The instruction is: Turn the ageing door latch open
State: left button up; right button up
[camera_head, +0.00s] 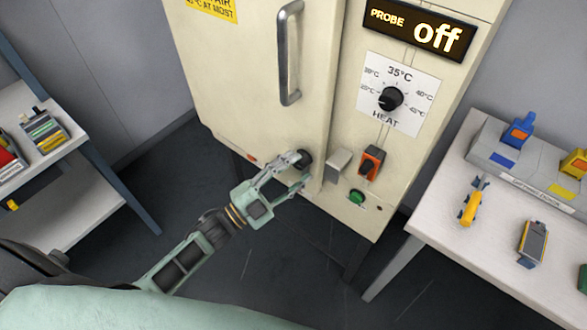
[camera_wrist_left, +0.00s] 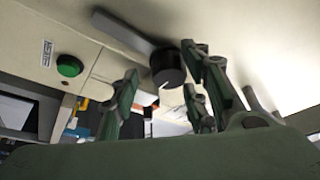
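The ageing door latch is a black round knob (camera_head: 305,158) low on the cream cabinet door, near its right edge. A grey bar (camera_head: 337,164) shows beside it. In the left wrist view, the knob (camera_wrist_left: 168,69) has a white mark, and the grey bar (camera_wrist_left: 122,28) runs from it toward the upper left. My left gripper (camera_head: 297,168) is at the knob. Its fingers (camera_wrist_left: 160,72) are spread on either side of the knob, with a gap on the left; contact on the right is unclear. My right gripper is not in view.
A vertical door handle (camera_head: 288,55) stands above the latch. Right of it are the heat dial (camera_head: 390,98), an orange-framed switch (camera_head: 371,163) and a green button (camera_head: 357,196). A table (camera_head: 440,218) with tools stands right, a shelf (camera_head: 75,205) left. The probe display reads off.

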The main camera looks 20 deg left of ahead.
pick_arm(q)
jog(key=shift+a+r, duration=0.1)
jog(key=v, duration=1.2)
jog(key=a+f+n+g+y, duration=0.15)
jog(key=f+n+y, duration=0.25)
jog(key=f, duration=0.6)
jog(key=a+f+n+g+y, duration=0.1)
jog(key=a+f+n+y, duration=0.25)
jog(key=f, duration=0.65)
jog(key=s+f+n+g+y, duration=0.45)
jog(key=s+f, duration=0.65)
jog(key=f, duration=0.5)
jog(key=s+d+f+n+g, duration=0.1)
jog(key=s+f+g, duration=0.3)
jog(key=s, duration=0.7)
jog(key=s+d+f+n+g, duration=0.1)
jog(key=s+d+f+g, duration=0.1)
jog(key=s+f+g, duration=0.2)
jog(key=s+f, duration=0.3)
jog(key=s, duration=0.4)
jog(key=shift+d+f+n+g+y, duration=0.3)
jog(key=shift+d+g, duration=0.1)
